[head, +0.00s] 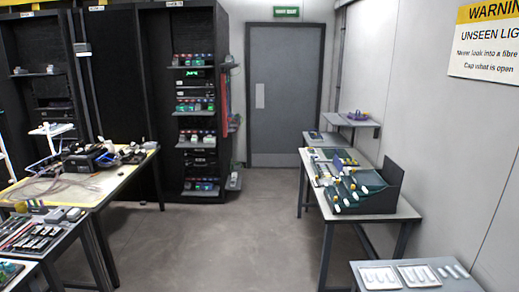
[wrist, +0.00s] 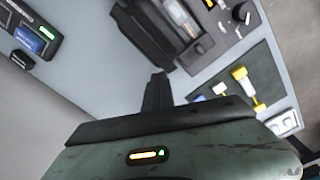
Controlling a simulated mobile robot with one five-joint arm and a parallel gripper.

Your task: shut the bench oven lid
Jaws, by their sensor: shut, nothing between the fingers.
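My gripper (wrist: 157,88) shows in the wrist view as dark, narrow fingers held together, with nothing between them. They stick out past the dark bar and worn green housing that fill the bottom of that view. Beyond them, at the top, a black device (wrist: 152,30) sits on a pale bench, with a grey recess and a small orange part in it. I cannot tell whether it is the bench oven, or where its lid is. The fingers appear apart from it. The head view shows neither my gripper nor a clearly identifiable bench oven.
In the wrist view, a green mat (wrist: 222,90) with yellow-and-white parts lies right of the fingers, and a small dark unit (wrist: 28,36) is upper left. In the head view, a cluttered yellow-topped table (head: 50,188) stands left, a bench (head: 395,211) right; the floor between is clear.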

